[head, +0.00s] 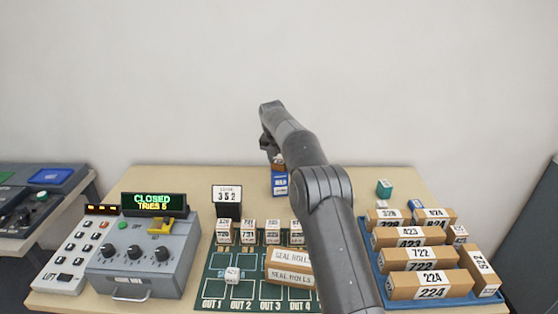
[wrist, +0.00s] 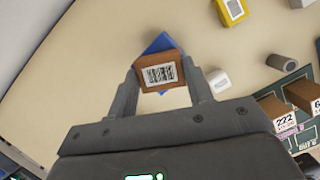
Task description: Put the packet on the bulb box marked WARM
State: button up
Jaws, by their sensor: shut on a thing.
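My gripper (wrist: 159,80) is shut on a small brown packet (wrist: 160,75) with a white barcode label facing the wrist camera. In the head view the gripper (head: 268,147) is at the back middle of the table, and the packet (head: 278,160) shows just under it. A blue box (head: 280,184) stands right below the packet; its white lettering is too small to read surely. In the wrist view the blue box (wrist: 161,44) shows behind the packet, its corners sticking out. I cannot tell whether packet and box touch. No box clearly marked WARM is readable.
A yellow box (wrist: 233,10), a grey cylinder (wrist: 283,62) and a white block (wrist: 218,82) stand nearby. A blue tray (head: 388,301) of numbered boxes is at right. A grey control box (head: 140,258) stands at left. A green mat (head: 216,289) with blocks lies in front.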

jog(key=shift+f, duration=0.1)
jog(key=o, duration=1)
jog(key=v, duration=1.2)
jog(key=shift+s+r, duration=0.1)
jog(key=shift+r, duration=0.15)
